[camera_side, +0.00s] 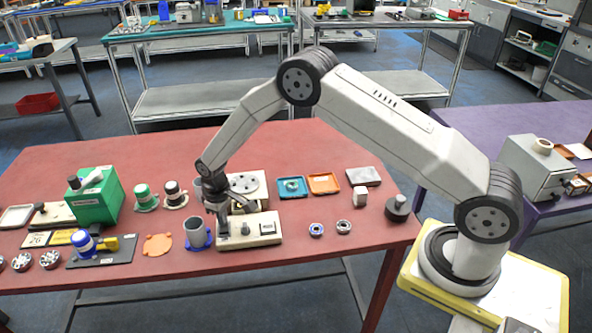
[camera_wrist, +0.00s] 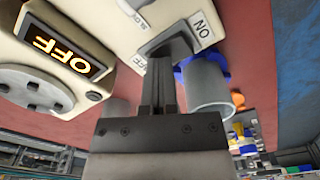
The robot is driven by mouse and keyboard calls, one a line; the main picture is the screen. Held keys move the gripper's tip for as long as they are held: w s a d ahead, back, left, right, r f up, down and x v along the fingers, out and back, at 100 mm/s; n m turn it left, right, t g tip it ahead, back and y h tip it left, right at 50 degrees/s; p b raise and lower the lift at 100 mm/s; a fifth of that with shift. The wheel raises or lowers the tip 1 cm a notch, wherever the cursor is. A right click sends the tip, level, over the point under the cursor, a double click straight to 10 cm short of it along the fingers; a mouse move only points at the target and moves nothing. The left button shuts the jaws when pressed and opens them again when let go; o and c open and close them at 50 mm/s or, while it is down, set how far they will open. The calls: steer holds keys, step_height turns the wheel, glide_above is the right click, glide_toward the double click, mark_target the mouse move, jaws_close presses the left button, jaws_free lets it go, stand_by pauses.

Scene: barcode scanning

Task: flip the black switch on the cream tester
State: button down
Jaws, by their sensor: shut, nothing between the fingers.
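The cream tester (camera_side: 262,238) sits near the front edge of the red table in the side view. The black switch (camera_wrist: 168,42) stands beside a white ON label (camera_wrist: 203,28); an OFF label is partly covered near my fingers. My gripper (camera_wrist: 158,66) is shut and empty, its fingertips right at the switch; I cannot tell whether they touch it. In the side view my gripper (camera_side: 221,212) is low over the tester's left end.
A grey cup with a blue base (camera_side: 197,232) stands just left of the tester and close to my fingers. A green box (camera_side: 97,200) is farther left. Bare red table lies at the front right.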

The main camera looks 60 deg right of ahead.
steer(key=shift+r, duration=3.4)
steer(key=shift+r, duration=0.1)
steer(key=s+d+r+m+t, duration=0.1)
steer(key=s+d+r, duration=0.1)
steer(key=s, duration=0.6)
steer(key=s+d+r+m, duration=0.1)
steer(key=s+r, duration=0.3)
steer(key=s, duration=0.4)
steer(key=s+d+r+m+t, duration=0.1)
steer(key=s+r, duration=0.3)
steer(key=s, duration=0.4)
steer(key=shift+s+d+t, duration=0.3)
steer(key=shift+s+d, duration=0.1)
steer(key=shift+d, duration=0.45)
steer(key=shift+r, duration=0.1)
